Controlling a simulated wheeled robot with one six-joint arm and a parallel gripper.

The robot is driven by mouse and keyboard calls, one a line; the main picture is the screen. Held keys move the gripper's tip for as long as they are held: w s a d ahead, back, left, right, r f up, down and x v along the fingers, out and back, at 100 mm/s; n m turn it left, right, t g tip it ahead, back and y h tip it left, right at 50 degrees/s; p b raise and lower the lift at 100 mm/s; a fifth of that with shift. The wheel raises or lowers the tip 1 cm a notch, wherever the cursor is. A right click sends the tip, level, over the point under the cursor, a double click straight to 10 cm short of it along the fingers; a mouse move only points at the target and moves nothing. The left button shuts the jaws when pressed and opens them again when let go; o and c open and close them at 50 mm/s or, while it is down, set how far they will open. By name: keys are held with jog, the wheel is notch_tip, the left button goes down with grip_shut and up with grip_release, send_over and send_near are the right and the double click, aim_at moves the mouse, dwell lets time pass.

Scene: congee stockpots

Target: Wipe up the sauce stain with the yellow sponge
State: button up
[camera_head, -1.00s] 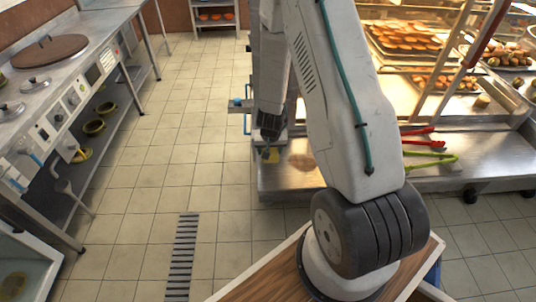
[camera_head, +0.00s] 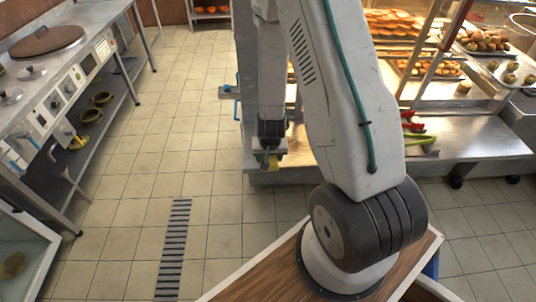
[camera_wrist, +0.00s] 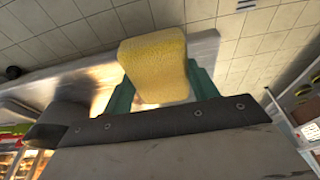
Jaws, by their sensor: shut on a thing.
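The yellow sponge (camera_wrist: 155,62) is held between the two teal fingers of my gripper (camera_wrist: 160,85) in the wrist view. In the head view my gripper (camera_head: 267,153) hangs at the left end of the low metal counter (camera_head: 480,145), and a small bit of yellow sponge (camera_head: 261,158) shows there. I cannot tell whether the sponge touches the counter. The sauce stain is not visible now; my arm covers that part of the counter in the head view.
Red and green tongs (camera_head: 418,138) lie on the counter right of my arm. Trays of food (camera_head: 432,66) stand in the display behind. A long steel cooking bench (camera_head: 75,75) runs along the left. The tiled aisle with a drain grate (camera_head: 172,245) is open floor.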

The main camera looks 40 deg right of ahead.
jog(key=shift+d, duration=0.1)
jog(key=shift+o, duration=1.4)
jog(key=shift+c, duration=0.6)
